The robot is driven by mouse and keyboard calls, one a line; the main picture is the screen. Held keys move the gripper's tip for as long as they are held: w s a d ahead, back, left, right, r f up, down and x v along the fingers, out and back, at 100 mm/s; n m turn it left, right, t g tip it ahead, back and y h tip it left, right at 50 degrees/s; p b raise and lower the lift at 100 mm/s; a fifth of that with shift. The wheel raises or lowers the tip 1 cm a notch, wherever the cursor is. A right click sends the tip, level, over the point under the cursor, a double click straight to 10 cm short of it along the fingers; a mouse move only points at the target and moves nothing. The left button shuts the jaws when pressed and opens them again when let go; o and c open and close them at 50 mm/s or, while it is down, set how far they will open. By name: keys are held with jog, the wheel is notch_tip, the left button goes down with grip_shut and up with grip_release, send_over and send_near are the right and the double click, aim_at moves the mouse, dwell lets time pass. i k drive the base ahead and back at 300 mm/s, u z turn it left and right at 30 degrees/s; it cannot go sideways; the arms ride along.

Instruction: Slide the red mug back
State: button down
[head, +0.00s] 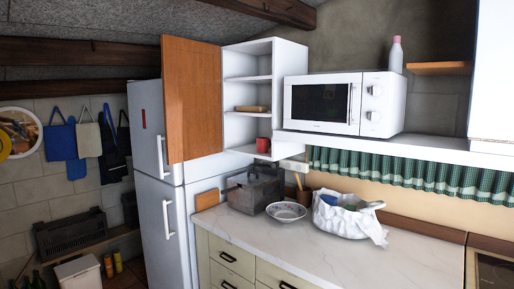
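The red mug (263,145) stands upright on the bottom shelf of an open white wall cabinet (232,97). It sits towards the right side of that shelf, close to its front. The cabinet's brown wooden door (192,100) is swung open to the left, in front of the fridge. The mug is small in the head view, and I cannot tell which way its handle points. My gripper is not in view.
A white microwave (322,104) stands on a shelf right of the cabinet. Below, the counter (262,235) holds a grey crate (253,190), a bowl (287,212) and a cloth-lined basket (347,217). The fridge (156,180) stands left. The counter's front is clear.

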aim_at(262, 143)
jog(key=u, duration=0.45)
jog(key=i, duration=1)
jog(key=u, duration=0.8)
jog(key=i, duration=1.85)
jog(key=z, duration=0.05)
